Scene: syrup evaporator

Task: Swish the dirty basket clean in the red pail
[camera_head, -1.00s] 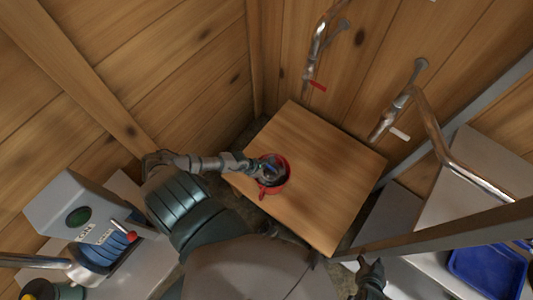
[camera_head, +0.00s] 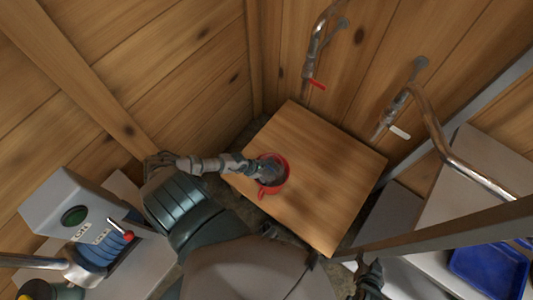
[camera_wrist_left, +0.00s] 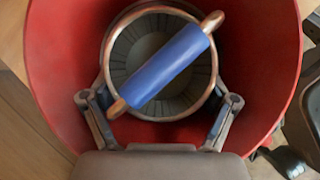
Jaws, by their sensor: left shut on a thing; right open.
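The red pail (camera_head: 284,184) stands at the left edge of the wooden table, with my left arm reaching into it. In the left wrist view the pail's red wall (camera_wrist_left: 62,60) surrounds a round metal basket (camera_wrist_left: 118,62) with a coppery rim and a blue handle bar (camera_wrist_left: 168,66) across its top. My left gripper (camera_wrist_left: 160,112) is shut on the basket, one finger at each side. The basket is inside the pail; its depth and any dirt on it cannot be told. My right gripper (camera_head: 370,278) is open and empty at the bottom, away from the pail.
The wooden table (camera_head: 320,175) is bare right of the pail. A red-handled tap (camera_head: 315,82) and a white-handled tap (camera_head: 399,131) are on the wall behind. A blue tray (camera_head: 488,270) lies at right. A grey machine (camera_head: 70,205) with a green button stands at left.

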